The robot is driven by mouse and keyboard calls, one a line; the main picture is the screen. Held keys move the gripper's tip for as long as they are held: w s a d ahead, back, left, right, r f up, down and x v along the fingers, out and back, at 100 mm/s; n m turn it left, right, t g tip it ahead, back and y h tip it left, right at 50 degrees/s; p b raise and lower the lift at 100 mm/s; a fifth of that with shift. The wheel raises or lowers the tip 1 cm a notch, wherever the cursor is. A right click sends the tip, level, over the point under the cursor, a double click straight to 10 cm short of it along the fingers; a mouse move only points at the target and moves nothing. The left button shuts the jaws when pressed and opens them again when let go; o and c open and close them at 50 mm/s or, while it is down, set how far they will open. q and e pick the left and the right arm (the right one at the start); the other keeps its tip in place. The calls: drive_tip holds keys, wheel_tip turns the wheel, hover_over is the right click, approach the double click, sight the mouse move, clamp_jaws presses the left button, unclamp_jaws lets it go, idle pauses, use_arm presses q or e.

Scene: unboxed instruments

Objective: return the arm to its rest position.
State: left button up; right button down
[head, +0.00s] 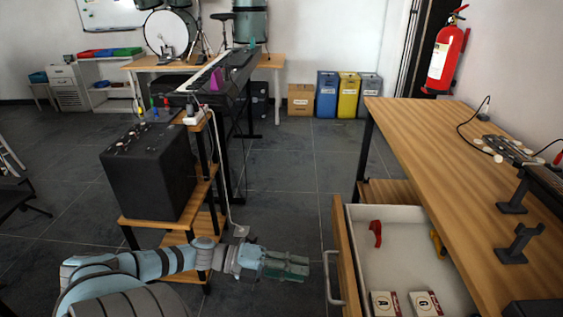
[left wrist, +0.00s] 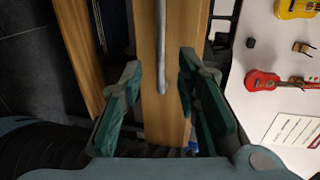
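My left arm reaches in from the lower left of the head view. Its gripper (head: 290,265) points right, with its tips a short way left of the grey handle (head: 334,280) of the open drawer (head: 347,255). In the left wrist view the two green fingers (left wrist: 167,105) stand apart with nothing held between them. Behind the gap are the wooden drawer front (left wrist: 160,120) and its handle (left wrist: 186,60). My right gripper is in neither view.
The drawer holds a small red guitar (head: 376,233), a yellow instrument (head: 438,243) and two cards (head: 385,303). The wooden desk (head: 440,140) is on the right. A black amplifier (head: 150,170) on a wooden stand is behind my left arm. Grey floor lies open ahead.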

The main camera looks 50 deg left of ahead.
use_arm(q)
drive_tip(key=shift+v, duration=1.9)
drive_tip(key=shift+w, duration=0.1)
